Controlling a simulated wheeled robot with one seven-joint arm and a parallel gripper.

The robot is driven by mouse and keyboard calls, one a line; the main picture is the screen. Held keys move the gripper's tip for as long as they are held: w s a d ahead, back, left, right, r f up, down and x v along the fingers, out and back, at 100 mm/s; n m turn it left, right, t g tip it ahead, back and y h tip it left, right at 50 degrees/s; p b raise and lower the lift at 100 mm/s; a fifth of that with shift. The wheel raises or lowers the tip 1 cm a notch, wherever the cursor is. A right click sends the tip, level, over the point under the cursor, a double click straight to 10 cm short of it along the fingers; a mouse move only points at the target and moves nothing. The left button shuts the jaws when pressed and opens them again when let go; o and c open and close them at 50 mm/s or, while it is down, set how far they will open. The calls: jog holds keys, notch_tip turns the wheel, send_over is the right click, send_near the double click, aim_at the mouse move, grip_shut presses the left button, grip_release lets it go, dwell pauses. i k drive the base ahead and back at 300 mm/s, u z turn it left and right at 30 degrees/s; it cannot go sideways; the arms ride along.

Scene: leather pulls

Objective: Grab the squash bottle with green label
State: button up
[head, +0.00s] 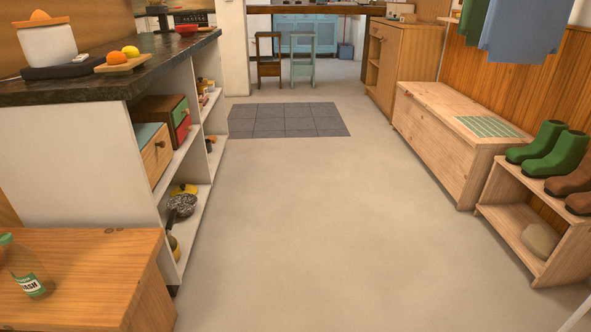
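The squash bottle (27,269) stands, looking tilted in this view, on a low wooden bench at the lower left. It is clear with a green cap and a green-and-white label that shows part of the word "squash". The picture's left edge lies close to it. My gripper is not in view, so its state and its place relative to the bottle do not show.
The wooden bench (95,262) has free room right of the bottle. A dark counter (70,87) with open shelves stands behind it. A wooden chest (440,130) and a boot rack (520,240) line the right side. The pale floor (320,230) between is clear.

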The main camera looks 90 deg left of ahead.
aim_at(21, 262)
jog(key=u, duration=4.25)
jog(key=i, duration=1.65)
